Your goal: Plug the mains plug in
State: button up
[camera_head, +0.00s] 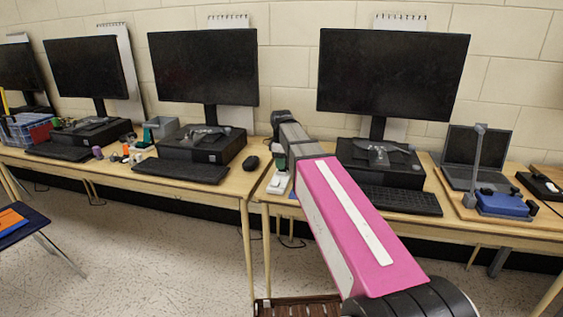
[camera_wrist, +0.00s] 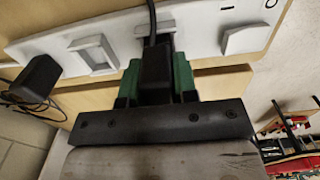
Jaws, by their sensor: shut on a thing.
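A black mains plug (camera_wrist: 155,72) with a black cord is between the green fingers of my gripper (camera_wrist: 156,84) in the wrist view. My gripper is shut on it. The cord rises from the plug across the white socket strip (camera_wrist: 202,28). The plug overlaps the strip in this view; I cannot tell whether its pins are in a socket or apart from it. In the head view my gripper (camera_head: 281,160) is at the desk's left part, above the white strip (camera_head: 278,183), and my arm hides much there. The plug is too small to tell there.
A black block (camera_wrist: 40,76) with cables is at the strip's left end in the wrist view. A monitor (camera_head: 392,85), a keyboard (camera_head: 400,200) and a black mouse (camera_head: 251,162) are nearby. A laptop (camera_head: 476,158) and a blue device (camera_head: 503,205) stand to the right.

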jog(key=shift+f, duration=0.4)
jog(key=o, duration=1)
